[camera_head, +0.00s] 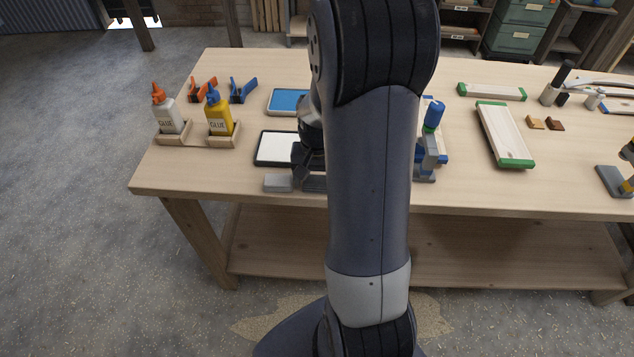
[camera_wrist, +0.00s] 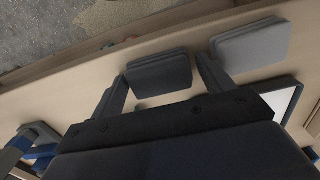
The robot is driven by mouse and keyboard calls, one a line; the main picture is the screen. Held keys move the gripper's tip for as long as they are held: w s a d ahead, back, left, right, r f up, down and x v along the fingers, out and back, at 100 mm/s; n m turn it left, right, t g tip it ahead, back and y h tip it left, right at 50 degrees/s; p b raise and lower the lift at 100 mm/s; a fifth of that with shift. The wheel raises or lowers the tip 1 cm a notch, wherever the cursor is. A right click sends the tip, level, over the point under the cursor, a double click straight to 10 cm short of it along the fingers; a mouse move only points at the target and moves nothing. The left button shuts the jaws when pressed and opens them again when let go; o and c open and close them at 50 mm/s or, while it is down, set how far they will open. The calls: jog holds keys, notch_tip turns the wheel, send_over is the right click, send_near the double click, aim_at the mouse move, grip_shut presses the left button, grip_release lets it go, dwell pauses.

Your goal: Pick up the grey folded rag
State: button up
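Two folded cloth-like pads lie side by side near the front edge of the workbench. The lighter grey folded rag (camera_wrist: 250,45) is at upper right in the wrist view, and it also shows in the head view (camera_head: 278,183). A darker grey folded rag (camera_wrist: 158,75) is left of it; part of it shows beside my arm in the head view (camera_head: 314,184). My gripper (camera_wrist: 160,68) is open, one finger on each side of the darker rag. Its right finger is near the gap between the two rags. I cannot tell whether the fingers touch either rag.
A white pad in a black tray (camera_head: 258,162) lies just behind the rags, with a blue-topped tray (camera_head: 287,112) farther back. A blue-handled tool (camera_head: 432,118) is right of my arm. The bench front edge is close.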

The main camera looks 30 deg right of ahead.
aim_at(317, 180)
jog(key=c, duration=0.7)
jog(key=shift+r, duration=0.1)
notch_tip(317, 180, up, 10)
jog(key=shift+f, duration=0.1)
jog(key=o, duration=0.4)
jog(key=c, duration=0.3)
